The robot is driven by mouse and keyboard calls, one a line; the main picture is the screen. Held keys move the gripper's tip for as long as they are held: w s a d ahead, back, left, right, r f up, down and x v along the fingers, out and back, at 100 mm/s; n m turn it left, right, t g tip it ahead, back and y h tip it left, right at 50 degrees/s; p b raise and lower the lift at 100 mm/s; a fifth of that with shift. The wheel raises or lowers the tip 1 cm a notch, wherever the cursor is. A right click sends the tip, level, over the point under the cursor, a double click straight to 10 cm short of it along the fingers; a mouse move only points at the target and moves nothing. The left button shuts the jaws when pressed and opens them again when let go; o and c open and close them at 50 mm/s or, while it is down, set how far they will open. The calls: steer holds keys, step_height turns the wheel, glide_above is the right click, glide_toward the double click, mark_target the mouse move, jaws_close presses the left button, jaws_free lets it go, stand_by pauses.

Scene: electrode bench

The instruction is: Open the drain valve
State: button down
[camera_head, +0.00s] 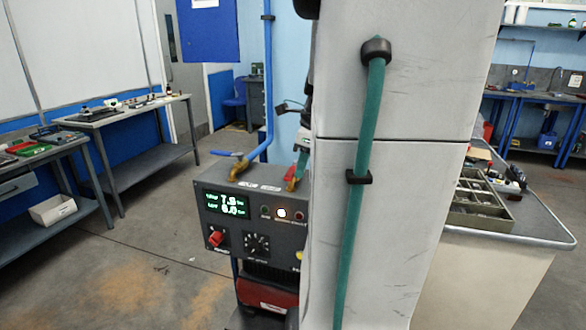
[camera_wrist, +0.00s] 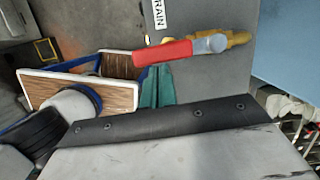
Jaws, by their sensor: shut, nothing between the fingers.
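The drain valve has a red lever handle (camera_wrist: 165,52) and a yellow brass body (camera_wrist: 235,38). In the wrist view it lies beside a label of which "RAIN" (camera_wrist: 158,14) shows. In the head view its brass and red part (camera_head: 291,182) shows small on top of the grey control box (camera_head: 250,203), partly hidden by my arm. My gripper (camera_wrist: 157,84) is shut and empty, with its teal fingertips close beside the red handle's free end. I cannot tell whether they touch. The teal fingers (camera_head: 301,162) also show just above the valve in the head view.
A blue pipe (camera_head: 268,80) with a blue-levered brass valve (camera_head: 238,168) rises from the box's left side. The box front has a lit display (camera_head: 227,204) and knobs. Benches (camera_head: 130,112) stand left; a counter with a compartment tray (camera_head: 480,205) stands right. Floor at left is free.

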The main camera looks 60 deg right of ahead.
steer(key=shift+w+a, duration=0.15)
steer(key=shift+w, duration=0.05)
stand_by(0.3)
steer(key=shift+s, duration=0.1)
steer(key=s, duration=0.2)
steer(key=s+d, duration=0.1)
steer(key=shift+s, duration=0.35)
steer(key=a+v, duration=0.1)
steer(key=v, duration=0.9)
steer(key=shift+d, duration=0.35)
